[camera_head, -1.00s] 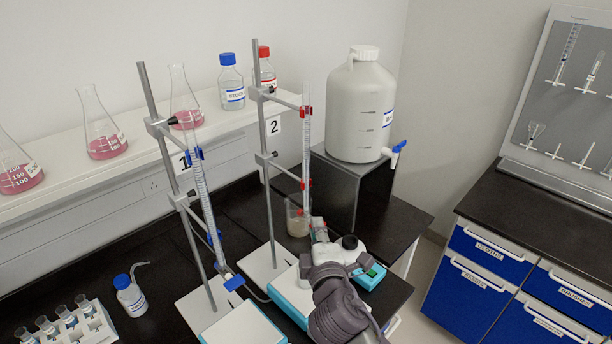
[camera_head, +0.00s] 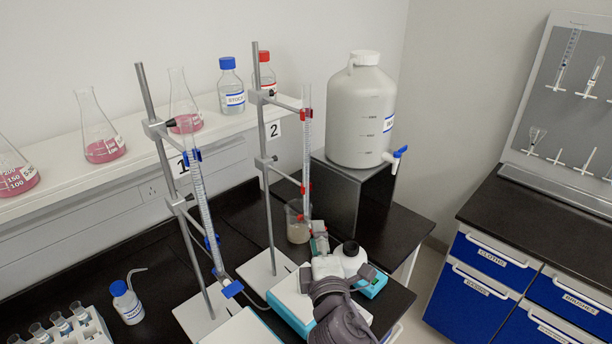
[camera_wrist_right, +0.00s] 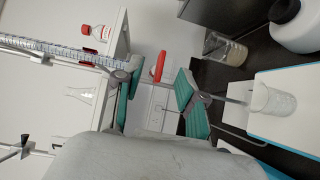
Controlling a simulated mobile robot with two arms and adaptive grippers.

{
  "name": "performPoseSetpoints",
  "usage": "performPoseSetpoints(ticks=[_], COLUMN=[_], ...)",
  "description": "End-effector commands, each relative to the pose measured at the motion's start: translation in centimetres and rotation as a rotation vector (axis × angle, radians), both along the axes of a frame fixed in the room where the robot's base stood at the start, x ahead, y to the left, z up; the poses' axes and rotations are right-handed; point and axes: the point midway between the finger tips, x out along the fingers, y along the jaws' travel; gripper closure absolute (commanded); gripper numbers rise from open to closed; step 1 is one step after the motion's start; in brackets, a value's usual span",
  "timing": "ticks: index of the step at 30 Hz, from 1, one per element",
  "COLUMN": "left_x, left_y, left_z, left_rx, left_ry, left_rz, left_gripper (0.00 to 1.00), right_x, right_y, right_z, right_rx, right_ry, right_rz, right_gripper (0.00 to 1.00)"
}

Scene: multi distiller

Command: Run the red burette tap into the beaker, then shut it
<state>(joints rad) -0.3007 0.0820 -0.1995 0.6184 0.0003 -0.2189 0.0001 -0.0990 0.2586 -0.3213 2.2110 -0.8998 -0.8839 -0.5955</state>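The red burette tap (camera_wrist_right: 158,66) shows in the right wrist view, between the teal-padded fingers of my right gripper (camera_wrist_right: 157,92). The fingers stand apart, with a visible gap on both sides of the tap. The burette (camera_head: 307,125) with red clamps stands upright on stand 2. A clear beaker (camera_wrist_right: 272,101) stands on a white-topped, teal-edged device in the wrist view. My left gripper is not in view.
Another beaker (camera_head: 298,230) with cloudy liquid stands behind my right gripper. The blue-clamped burette (camera_head: 201,195) is to the left. A large white carboy (camera_head: 361,115) stands on a black block at the back right. A wash bottle (camera_head: 128,303) stands front left.

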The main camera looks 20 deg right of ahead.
Motion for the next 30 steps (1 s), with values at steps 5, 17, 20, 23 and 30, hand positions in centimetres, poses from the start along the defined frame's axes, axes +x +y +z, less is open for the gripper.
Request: performPoseSetpoints(ticks=[5,17,20,23,30], left_x=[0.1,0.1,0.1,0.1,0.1], left_y=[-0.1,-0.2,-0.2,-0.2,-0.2], left_z=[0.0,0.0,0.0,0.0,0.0], left_rx=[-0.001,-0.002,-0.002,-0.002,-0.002], left_ry=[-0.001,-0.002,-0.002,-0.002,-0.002], left_rz=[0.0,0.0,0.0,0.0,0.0], left_gripper=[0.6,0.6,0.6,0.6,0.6], right_x=[-3.3,-9.8,-10.3,-10.4,-11.6], right_y=[1.2,3.2,3.4,3.4,1.1], right_z=[-0.1,0.0,0.1,0.1,-4.9], right_rx=[0.005,0.002,0.001,0.002,0.292], right_ry=[0.005,0.005,0.004,0.003,0.147], right_rz=[0.001,-0.001,-0.001,-0.001,-0.1], right_gripper=[0.6,0.6,0.6,0.6,0.6])
